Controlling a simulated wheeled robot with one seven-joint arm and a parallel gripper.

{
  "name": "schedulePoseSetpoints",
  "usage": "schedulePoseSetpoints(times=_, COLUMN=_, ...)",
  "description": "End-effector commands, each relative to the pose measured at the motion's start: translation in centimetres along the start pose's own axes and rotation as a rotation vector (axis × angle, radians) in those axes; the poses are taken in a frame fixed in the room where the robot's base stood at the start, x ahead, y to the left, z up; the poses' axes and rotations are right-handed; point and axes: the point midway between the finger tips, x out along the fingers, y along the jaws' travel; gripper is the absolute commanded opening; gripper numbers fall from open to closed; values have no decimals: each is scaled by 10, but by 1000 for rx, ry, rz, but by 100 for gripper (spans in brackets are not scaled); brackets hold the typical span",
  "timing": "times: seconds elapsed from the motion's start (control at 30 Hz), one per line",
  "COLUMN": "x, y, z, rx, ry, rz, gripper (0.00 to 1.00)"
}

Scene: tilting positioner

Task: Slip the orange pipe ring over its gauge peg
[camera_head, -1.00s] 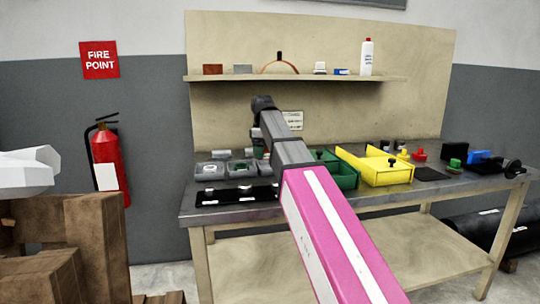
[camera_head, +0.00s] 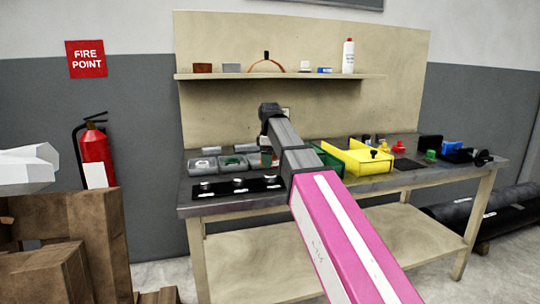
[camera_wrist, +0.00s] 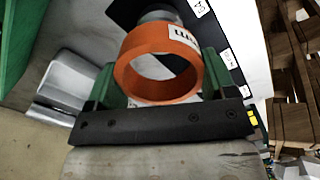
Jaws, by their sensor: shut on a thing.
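My gripper (camera_wrist: 160,82) is shut on the orange pipe ring (camera_wrist: 130,82), with a green finger on each side of it. The ring carries a white label with dark marks, and its open hole faces the wrist camera. The black gauge plate (camera_head: 222,193) lies at the bench's front left with 3 short metal pegs, one a middle peg (camera_head: 238,181). In the wrist view a grey round part (camera_wrist: 160,15) on the black plate shows beyond the ring, apart from the hole's centre.
Grey trays (camera_head: 203,164) stand behind the plate. A green bin (camera_head: 328,160) and a yellow bin (camera_head: 368,162) stand right of my arm. A shelf (camera_head: 280,76) with small items is above. Stacked wooden crates (camera_head: 65,240) stand at the left.

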Motion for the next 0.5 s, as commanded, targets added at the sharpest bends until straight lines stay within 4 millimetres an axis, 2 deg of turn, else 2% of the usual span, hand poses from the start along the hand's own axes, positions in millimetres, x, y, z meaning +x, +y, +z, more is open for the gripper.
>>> schedulePoseSetpoints(times=0.5, x=32, y=0, z=0, rx=0, ry=0, rz=0, gripper=48)
